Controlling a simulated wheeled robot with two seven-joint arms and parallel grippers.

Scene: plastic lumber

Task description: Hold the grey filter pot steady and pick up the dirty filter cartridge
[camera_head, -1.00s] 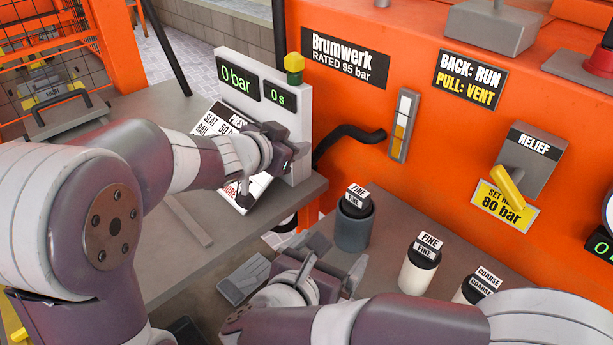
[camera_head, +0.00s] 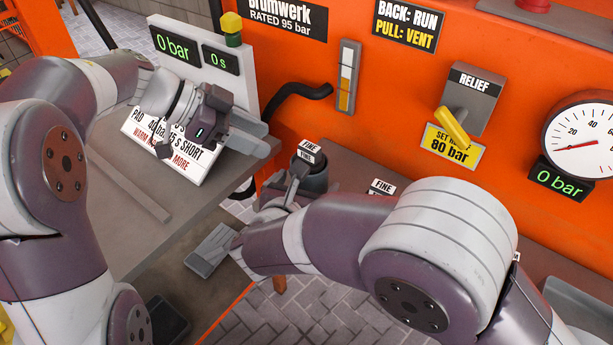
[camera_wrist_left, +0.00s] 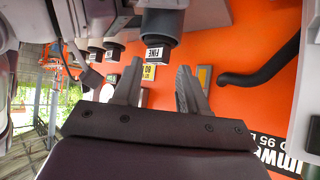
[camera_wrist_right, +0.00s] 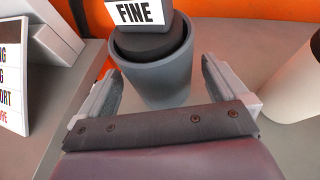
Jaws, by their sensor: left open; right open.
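The grey filter pot (camera_head: 312,181) stands on the grey ledge, partly behind my right gripper. It also shows in the right wrist view (camera_wrist_right: 160,82). The dark-topped cartridge (camera_wrist_right: 150,42), labelled FINE, sits in the pot with its top above the rim. Its label also shows in the head view (camera_head: 308,152) and the left wrist view (camera_wrist_left: 156,54). My right gripper (camera_wrist_right: 161,72) is open, with one finger on each side of the pot; contact is not clear. My left gripper (camera_head: 258,133) is open and empty, in the air left of and above the pot.
A white cartridge (camera_wrist_right: 293,90) stands right of the pot; its FINE cap (camera_head: 382,187) peeks over my right arm. A white display panel (camera_head: 160,22) and sign (camera_head: 165,150) stand behind and beside my left gripper. A black hose (camera_head: 300,90) leaves the orange machine behind the pot.

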